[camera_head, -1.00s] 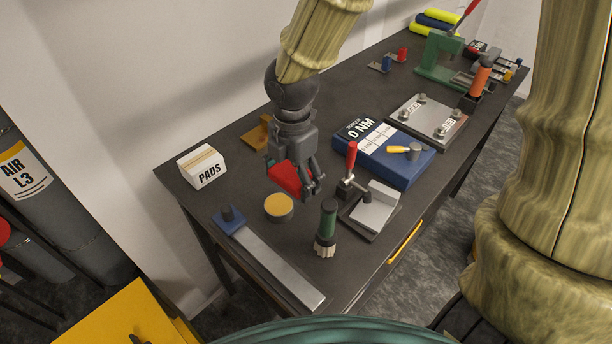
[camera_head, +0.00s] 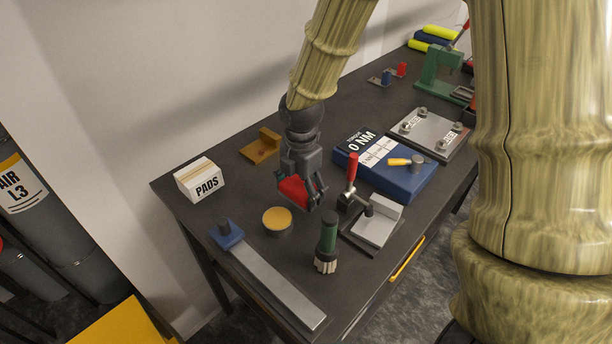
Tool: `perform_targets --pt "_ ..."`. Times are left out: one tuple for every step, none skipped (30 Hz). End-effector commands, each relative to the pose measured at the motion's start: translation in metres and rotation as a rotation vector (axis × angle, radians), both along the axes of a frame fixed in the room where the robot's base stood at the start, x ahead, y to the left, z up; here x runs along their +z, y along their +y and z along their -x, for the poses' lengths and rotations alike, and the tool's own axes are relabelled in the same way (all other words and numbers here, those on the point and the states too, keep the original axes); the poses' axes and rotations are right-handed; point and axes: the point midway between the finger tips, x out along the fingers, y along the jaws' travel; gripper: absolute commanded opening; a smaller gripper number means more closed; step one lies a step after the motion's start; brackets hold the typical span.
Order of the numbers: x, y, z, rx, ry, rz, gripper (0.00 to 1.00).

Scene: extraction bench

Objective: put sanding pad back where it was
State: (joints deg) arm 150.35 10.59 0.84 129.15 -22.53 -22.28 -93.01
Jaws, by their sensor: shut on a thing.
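My gripper (camera_head: 314,197) is shut on a red block-like thing (camera_head: 293,190), which I take to be the sanding pad. The fingers cover part of its right side. It is held over the dark bench, left of the red-handled toggle clamp (camera_head: 351,180); whether it touches the bench I cannot tell. An ochre bracket-like piece (camera_head: 258,152) stands behind and left of the gripper. A white box marked PADS (camera_head: 199,180) sits near the bench's left end. A round grey tin with a yellow top (camera_head: 277,222) is in front of the gripper.
A green-handled brush (camera_head: 327,240) stands upright in front. A steel bar with a blue end (camera_head: 268,275) lies along the front left edge. A blue torque box (camera_head: 395,172) and a steel plate (camera_head: 430,133) lie right. Bare bench shows between the PADS box and tin.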

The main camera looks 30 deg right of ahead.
Motion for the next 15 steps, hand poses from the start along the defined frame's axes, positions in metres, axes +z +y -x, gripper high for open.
perform_targets --pt "0.002 -0.007 -0.009 -0.003 0.000 -0.001 0.41" --pt "0.001 -0.010 -0.014 -0.002 0.000 -0.001 0.41" --pt "0.000 -0.015 -0.020 -0.002 0.000 -0.001 0.41" --pt "0.000 -0.019 -0.025 -0.002 0.000 0.000 0.41" --pt "0.000 -0.022 -0.030 -0.001 0.000 0.000 0.41" --pt "-0.002 -0.027 -0.036 -0.002 0.000 0.000 0.41" --pt "-0.002 -0.031 -0.040 -0.002 0.001 0.000 0.41" --pt "-0.003 -0.034 -0.044 -0.002 0.001 0.000 0.41" --pt "-0.004 -0.038 -0.049 -0.001 0.001 0.000 0.41" --pt "-0.004 -0.040 -0.052 -0.001 0.001 0.000 0.41" --pt "-0.005 -0.042 -0.055 -0.002 0.001 0.000 0.41" --pt "-0.005 -0.045 -0.059 -0.001 0.000 0.000 0.41" --pt "-0.006 -0.046 -0.061 0.000 0.000 0.000 0.41" --pt "-0.006 -0.047 -0.062 0.000 0.000 0.000 0.41" --pt "-0.007 -0.048 -0.063 0.000 0.001 0.000 0.41"
